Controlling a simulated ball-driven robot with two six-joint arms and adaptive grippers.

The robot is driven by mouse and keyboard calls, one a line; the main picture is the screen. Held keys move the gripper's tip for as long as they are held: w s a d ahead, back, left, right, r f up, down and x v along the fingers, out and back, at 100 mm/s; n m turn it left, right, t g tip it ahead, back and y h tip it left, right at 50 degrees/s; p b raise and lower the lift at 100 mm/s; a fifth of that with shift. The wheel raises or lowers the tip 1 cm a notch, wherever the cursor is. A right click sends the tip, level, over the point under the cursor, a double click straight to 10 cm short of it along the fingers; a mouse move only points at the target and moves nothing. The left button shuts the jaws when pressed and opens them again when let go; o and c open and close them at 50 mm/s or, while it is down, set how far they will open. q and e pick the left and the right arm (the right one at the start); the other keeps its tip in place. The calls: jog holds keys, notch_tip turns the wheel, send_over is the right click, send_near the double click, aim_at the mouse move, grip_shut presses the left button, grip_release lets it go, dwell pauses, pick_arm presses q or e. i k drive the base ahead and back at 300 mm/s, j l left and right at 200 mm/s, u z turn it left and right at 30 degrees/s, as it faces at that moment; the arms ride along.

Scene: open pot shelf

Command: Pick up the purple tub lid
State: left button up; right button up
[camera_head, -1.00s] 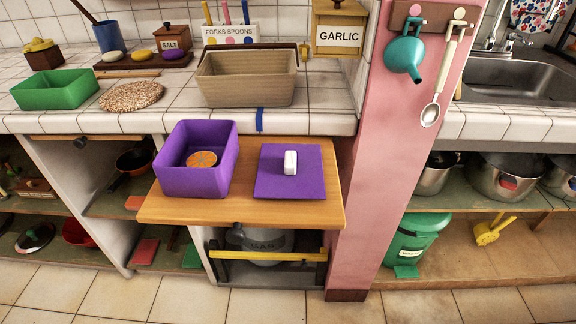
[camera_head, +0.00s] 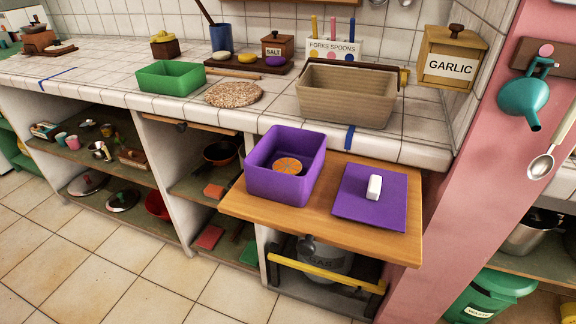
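The purple tub lid (camera_head: 353,207) is a flat purple square with a white block-shaped handle (camera_head: 374,187) on top. It lies flat on the pull-out wooden board (camera_head: 300,223), at the board's right side. The open purple tub (camera_head: 283,166) stands to its left on the same board, apart from it. An orange slice-like disc (camera_head: 287,166) lies inside the tub. Neither of my grippers shows in the head view.
A tiled counter behind holds a green tub (camera_head: 172,79), a woven mat (camera_head: 234,94) and a beige basket (camera_head: 346,95). Open shelves lie below; tiled floor is clear at the lower left.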

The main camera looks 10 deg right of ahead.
aim_at(374, 196)
jog(key=i+j+z, duration=0.1)
jog(key=j+z, duration=0.15)
jog(key=i+j+z, duration=0.2)
jog(key=j, duration=0.25)
jog(key=j+z, duration=0.25)
jog(key=k+j, duration=0.05)
jog(key=j, duration=0.05)
